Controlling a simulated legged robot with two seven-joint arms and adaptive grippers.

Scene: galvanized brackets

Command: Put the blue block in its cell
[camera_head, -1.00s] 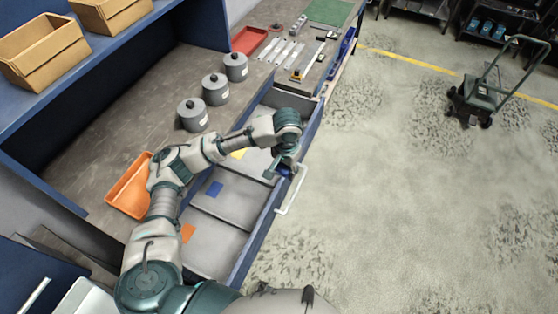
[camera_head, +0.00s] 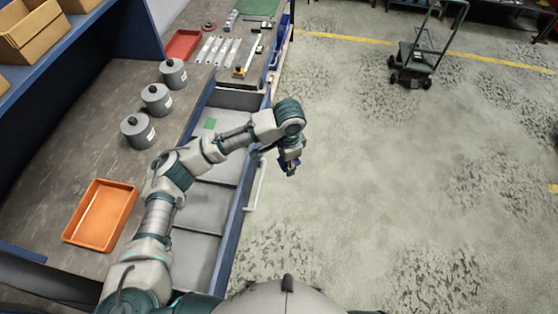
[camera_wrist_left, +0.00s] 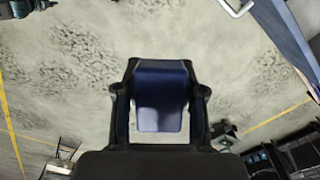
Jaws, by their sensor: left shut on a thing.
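My left gripper (camera_head: 290,160) is shut on the blue block (camera_wrist_left: 160,98), which fills the space between the fingers in the left wrist view. In the head view the gripper is over the floor, just outside the open drawer's front wall, and the block shows only as a small dark patch. The open drawer (camera_head: 234,234) has several grey cells in a row. A green marker (camera_head: 210,123) shows in a far cell. My arm crosses the drawer, and no blue marker is visible now. My right gripper is not in view.
A white handle (camera_head: 256,188) sticks out from the drawer front near the gripper. On the bench are an orange tray (camera_head: 78,240), grey cylinders (camera_head: 157,99), a red tray (camera_head: 183,45) and metal strips (camera_head: 217,50). A cart (camera_head: 415,62) stands on mostly clear floor.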

